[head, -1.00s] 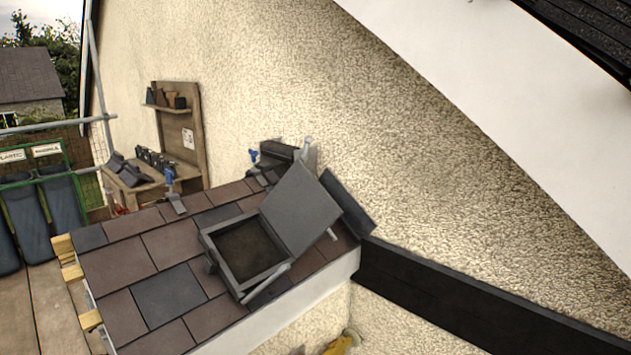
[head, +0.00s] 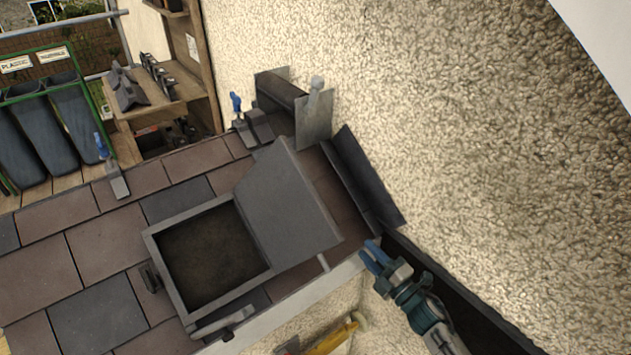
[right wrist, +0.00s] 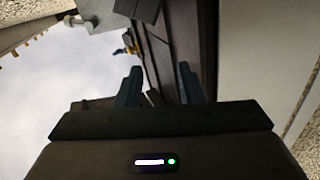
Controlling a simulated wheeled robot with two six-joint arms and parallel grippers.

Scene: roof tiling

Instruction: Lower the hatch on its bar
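The hatch stands open on the roof: its grey lid (head: 285,200) is tilted up toward the wall, right of the square frame (head: 160,260) with its dark opening. A pale bar end (head: 323,262) sticks out past the lid's lower right edge. A grey bar-like piece (head: 224,324) lies at the frame's lower edge; I cannot tell what it joins. My right gripper (head: 371,256), with blue fingertips, is right of the lid and apart from it. In the right wrist view its fingers (right wrist: 159,87) are spread with nothing between them. My left gripper is not in view.
A dark upright flashing (head: 362,185) and a grey plate (head: 314,118) stand between lid and wall. Blue-handled clamps (head: 113,175) sit along the roof's far edge. A yellow-handled tool (head: 335,340) is below the eave. The slates (head: 95,245) left of the frame are clear.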

